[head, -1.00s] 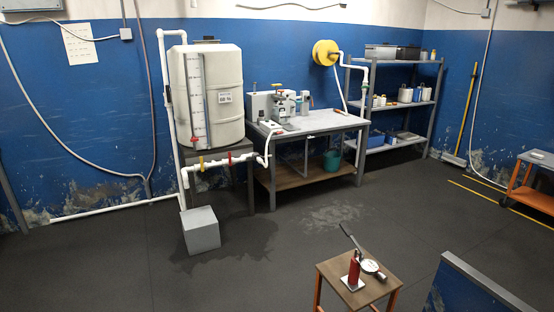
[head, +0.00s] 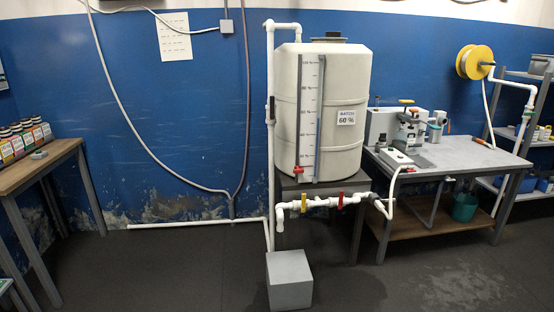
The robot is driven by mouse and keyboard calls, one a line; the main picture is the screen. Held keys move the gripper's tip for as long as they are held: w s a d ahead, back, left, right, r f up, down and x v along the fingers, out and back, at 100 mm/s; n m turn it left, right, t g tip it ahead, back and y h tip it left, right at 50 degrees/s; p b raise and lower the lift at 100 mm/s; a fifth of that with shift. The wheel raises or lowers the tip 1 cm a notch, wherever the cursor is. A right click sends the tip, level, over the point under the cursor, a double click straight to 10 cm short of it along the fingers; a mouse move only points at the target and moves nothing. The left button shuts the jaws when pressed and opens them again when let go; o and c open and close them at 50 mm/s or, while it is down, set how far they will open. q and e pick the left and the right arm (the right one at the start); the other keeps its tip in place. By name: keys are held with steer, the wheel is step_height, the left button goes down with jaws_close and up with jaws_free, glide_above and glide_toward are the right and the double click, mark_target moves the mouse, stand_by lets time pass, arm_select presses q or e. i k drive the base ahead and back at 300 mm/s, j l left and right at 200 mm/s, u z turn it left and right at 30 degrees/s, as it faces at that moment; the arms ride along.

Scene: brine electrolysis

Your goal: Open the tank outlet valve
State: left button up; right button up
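A large white tank (head: 338,120) with a level scale (head: 308,110) and a "60 %" label stands on a dark stand near the middle of the head view. A white pipe (head: 320,203) runs along below the tank's front. It carries a yellow valve handle (head: 304,202) on the left and a red valve handle (head: 340,200) on the right. The yellow handle looks upright, and the red one also looks upright; their exact angle is too small to tell. Neither of my grippers is in view.
A workbench (head: 450,160) with equipment stands right of the tank. A grey box (head: 289,279) sits on the floor in front of the pipe. A wooden table (head: 35,172) with several bottles is at the left.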

mark_target(340, 206)
steer(key=i+j+z, duration=0.1)
steer(key=i+z, duration=0.2)
steer(key=i, duration=0.25)
steer(key=i+j+z, duration=0.25)
steer(key=i, duration=0.25)
steer(key=i+j+z, duration=0.3)
steer(key=i, duration=0.2)
